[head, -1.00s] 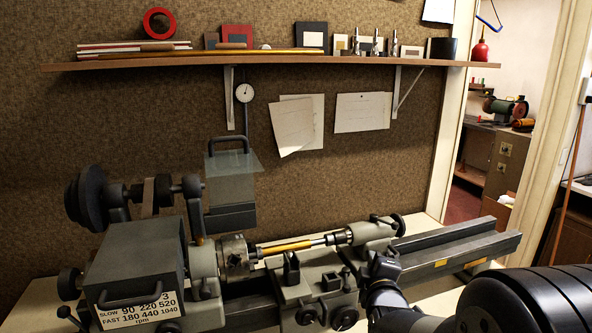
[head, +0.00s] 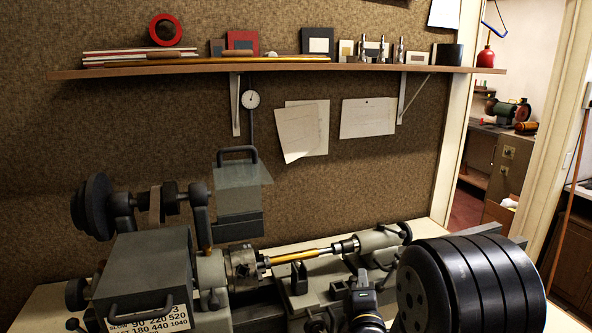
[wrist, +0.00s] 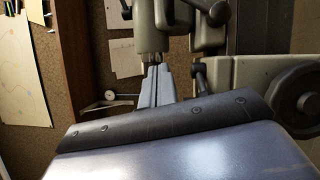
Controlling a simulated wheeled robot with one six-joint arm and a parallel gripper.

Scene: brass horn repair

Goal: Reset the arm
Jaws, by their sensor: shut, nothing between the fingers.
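My gripper (wrist: 154,68) shows in the wrist view as two slim grey fingers, closed together and empty. They point toward grey machine parts and the wall behind. In the head view my arm shows at the lower right as a large black ribbed joint (head: 465,285), in front of the lathe's right end. The fingertips cannot be made out in the head view.
The grey lathe (head: 150,262) spans the bench, with a brass-coloured rod (head: 295,256) between chuck and tailstock (head: 378,239). A clear guard (head: 238,178) stands up behind it. A loaded shelf (head: 270,71) runs along the wall. A doorway is at the right.

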